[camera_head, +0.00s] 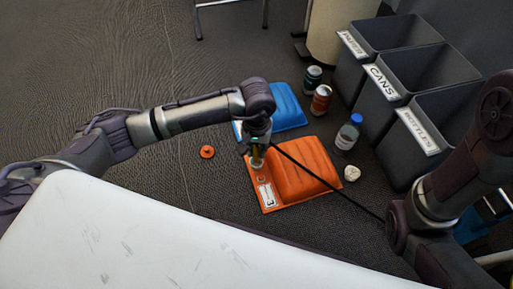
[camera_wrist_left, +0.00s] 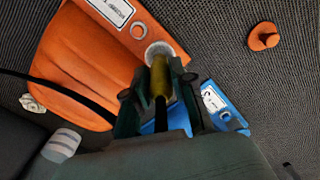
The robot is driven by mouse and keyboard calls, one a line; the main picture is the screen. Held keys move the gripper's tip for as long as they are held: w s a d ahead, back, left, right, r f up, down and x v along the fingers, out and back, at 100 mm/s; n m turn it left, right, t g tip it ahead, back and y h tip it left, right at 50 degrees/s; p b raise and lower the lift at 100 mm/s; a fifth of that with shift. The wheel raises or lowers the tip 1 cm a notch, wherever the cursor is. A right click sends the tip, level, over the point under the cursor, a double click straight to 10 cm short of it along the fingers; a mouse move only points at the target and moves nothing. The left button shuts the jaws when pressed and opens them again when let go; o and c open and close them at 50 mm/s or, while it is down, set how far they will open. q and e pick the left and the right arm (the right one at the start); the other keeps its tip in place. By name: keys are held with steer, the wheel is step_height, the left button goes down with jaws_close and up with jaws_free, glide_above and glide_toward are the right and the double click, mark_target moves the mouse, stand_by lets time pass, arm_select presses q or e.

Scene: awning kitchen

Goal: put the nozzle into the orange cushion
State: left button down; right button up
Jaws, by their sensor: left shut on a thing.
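The orange cushion (camera_head: 306,168) lies flat on the floor with a white label at its near left corner. It also fills the upper left of the left wrist view (camera_wrist_left: 75,60). A pale grey round valve (camera_wrist_left: 158,48) shows at its edge there. My left gripper (camera_head: 257,151) is above the cushion's left part, shut on the yellow nozzle (camera_wrist_left: 161,75). The nozzle's tip overlaps the valve in the wrist view; I cannot tell whether it touches or is inside. A black hose (camera_head: 325,181) runs right from the gripper. My right arm shows at right, its gripper out of view.
A blue cushion (camera_head: 285,106) lies behind the orange one. An orange cap (camera_head: 207,152) lies on open floor at left. A blue-capped bottle (camera_head: 348,133), two cans (camera_head: 321,98) and a crumpled white ball (camera_head: 351,173) stand near the dark bins (camera_head: 404,75) at right.

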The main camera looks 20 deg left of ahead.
arm_select(q)
steer(key=shift+f+b, duration=0.7)
steer(key=shift+f, duration=0.15)
stand_by(0.4)
steer(key=shift+f, duration=0.75)
steer(key=shift+c, duration=2.1)
jaws_free()
steer(key=shift+r+p, duration=2.8)
steer(key=shift+r, duration=1.25)
steer(key=shift+f, duration=0.1)
